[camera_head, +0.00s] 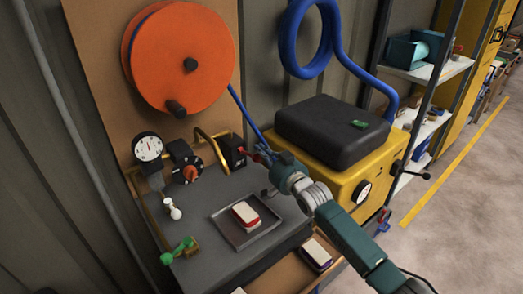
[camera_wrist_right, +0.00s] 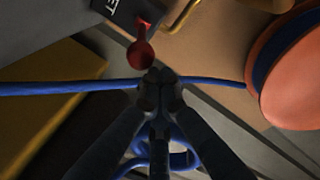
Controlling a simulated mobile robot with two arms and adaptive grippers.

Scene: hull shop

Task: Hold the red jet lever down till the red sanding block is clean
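The red jet lever (camera_wrist_right: 141,52) sticks out of a black box lettered "ET" (camera_wrist_right: 118,14) in the wrist view. In the head view the black box (camera_head: 231,151) stands at the back of the grey bench. My right gripper (camera_wrist_right: 158,80) has its fingertips together just beside the lever's round end; I cannot tell if they touch it. In the head view my right gripper (camera_head: 268,163) partly hides the lever. The red sanding block (camera_head: 245,214) lies in a shallow grey tray (camera_head: 265,232), its top largely white. My left gripper is not in view.
A blue hose (camera_wrist_right: 60,88) runs close behind my gripper. A yellow machine (camera_head: 350,180) stands right. An open drawer (camera_head: 283,275) holds another block (camera_head: 316,254).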

